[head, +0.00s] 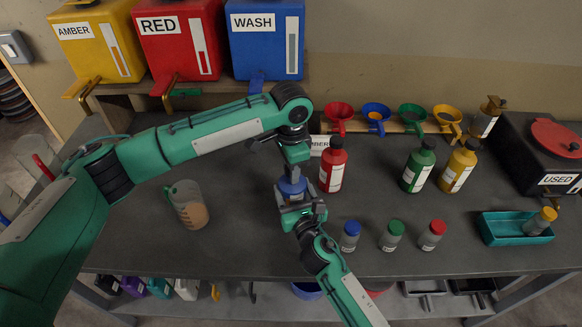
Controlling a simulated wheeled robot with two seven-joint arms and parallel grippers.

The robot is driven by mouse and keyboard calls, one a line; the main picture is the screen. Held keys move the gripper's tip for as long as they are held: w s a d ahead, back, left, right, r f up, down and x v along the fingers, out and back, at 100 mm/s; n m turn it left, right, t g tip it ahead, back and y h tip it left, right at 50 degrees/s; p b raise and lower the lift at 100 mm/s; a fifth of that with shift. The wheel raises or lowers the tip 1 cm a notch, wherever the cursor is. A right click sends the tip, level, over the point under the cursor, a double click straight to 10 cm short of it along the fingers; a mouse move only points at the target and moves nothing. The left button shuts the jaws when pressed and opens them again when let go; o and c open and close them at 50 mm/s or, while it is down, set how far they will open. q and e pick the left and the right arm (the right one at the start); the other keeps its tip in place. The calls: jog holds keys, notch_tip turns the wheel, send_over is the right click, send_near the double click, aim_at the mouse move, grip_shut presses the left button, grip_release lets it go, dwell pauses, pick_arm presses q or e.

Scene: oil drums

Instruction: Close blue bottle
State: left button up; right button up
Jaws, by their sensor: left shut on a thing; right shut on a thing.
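The blue bottle (292,187) stands between my two grippers in the middle of the table and is largely covered by them. My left gripper (294,170) comes down from above and is shut at the bottle's top. The fingers hide whether a cap is there and how it sits. My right gripper (292,204) reaches in from the front and is shut around the bottle lower down. The bottle looks about upright.
A red bottle (333,167) stands close to the right, with green (418,167) and yellow (459,167) bottles beyond. Small jars with blue (350,236), green (392,236) and red (432,235) caps stand in front. A jug (187,205) is at left; a teal tray (500,229) is at right.

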pick_arm(q)
jog(key=m, duration=0.6)
jog(key=shift+a+f, duration=0.1)
jog(key=shift+f, duration=0.05)
pick_arm(e)
jog(key=shift+w+d+f, duration=0.1)
jog(key=shift+d+f, duration=0.2)
jog(key=shift+f, duration=0.1)
pick_arm(q)
jog(key=m, duration=0.7)
jog(key=shift+w, duration=0.1)
jog(key=o, duration=1.1)
jog(key=shift+d, duration=0.2)
pick_arm(e)
jog(key=shift+a, duration=0.1)
